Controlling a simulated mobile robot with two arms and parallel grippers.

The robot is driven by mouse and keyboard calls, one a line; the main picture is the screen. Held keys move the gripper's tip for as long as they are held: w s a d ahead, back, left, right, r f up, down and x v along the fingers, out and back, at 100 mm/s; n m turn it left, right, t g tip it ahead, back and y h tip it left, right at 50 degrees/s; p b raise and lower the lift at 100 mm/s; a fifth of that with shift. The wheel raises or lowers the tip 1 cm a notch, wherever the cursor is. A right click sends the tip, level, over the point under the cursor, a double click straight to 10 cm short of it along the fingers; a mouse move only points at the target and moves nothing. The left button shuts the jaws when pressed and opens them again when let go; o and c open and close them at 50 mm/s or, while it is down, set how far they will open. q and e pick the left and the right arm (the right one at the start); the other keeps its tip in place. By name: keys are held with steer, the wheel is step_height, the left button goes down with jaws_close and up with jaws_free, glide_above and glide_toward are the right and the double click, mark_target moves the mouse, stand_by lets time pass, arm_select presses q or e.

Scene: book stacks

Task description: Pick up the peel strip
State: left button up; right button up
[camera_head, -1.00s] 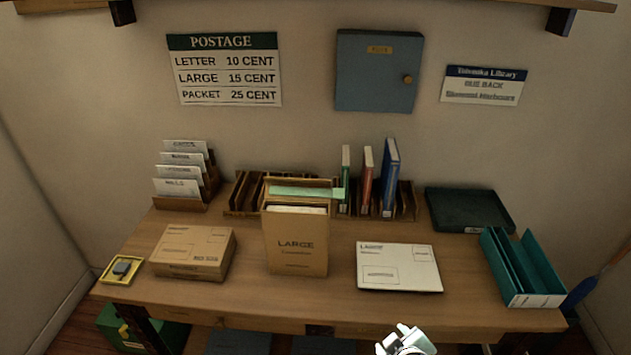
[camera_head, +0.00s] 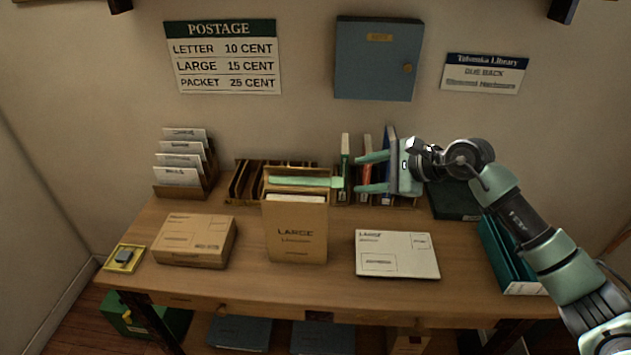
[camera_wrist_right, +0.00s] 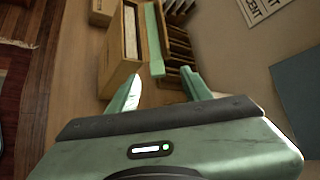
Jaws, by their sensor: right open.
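The peel strip appears to be the pale green strip (camera_head: 300,182) along the top of the brown LARGE envelope box (camera_head: 297,232), with its right end sticking out past the box. My right gripper (camera_head: 357,173) is open and empty, just right of the strip's end, with its fingers pointing left. In the right wrist view the strip (camera_wrist_right: 153,40) lies ahead, between the lines of the two open fingertips (camera_wrist_right: 160,84), and the fingers do not touch it. My left gripper is not in view.
Upright books (camera_head: 366,165) stand in a wooden rack behind my right gripper. A white parcel (camera_head: 397,254) lies at the front right, and a brown parcel (camera_head: 195,240) lies left of the box. A teal holder (camera_head: 500,258) stands below my right forearm.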

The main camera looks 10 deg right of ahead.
mark_target(338, 182)
steer(key=p+x, duration=0.2)
steer(key=x, duration=0.1)
steer(key=p+x, duration=0.2)
steer(key=x, duration=0.2)
steer(key=shift+d+f, duration=0.2)
steer(key=shift+f, duration=0.15)
steer(key=shift+w+a+f, duration=0.15)
steer(key=shift+f, duration=0.1)
jaws_close()
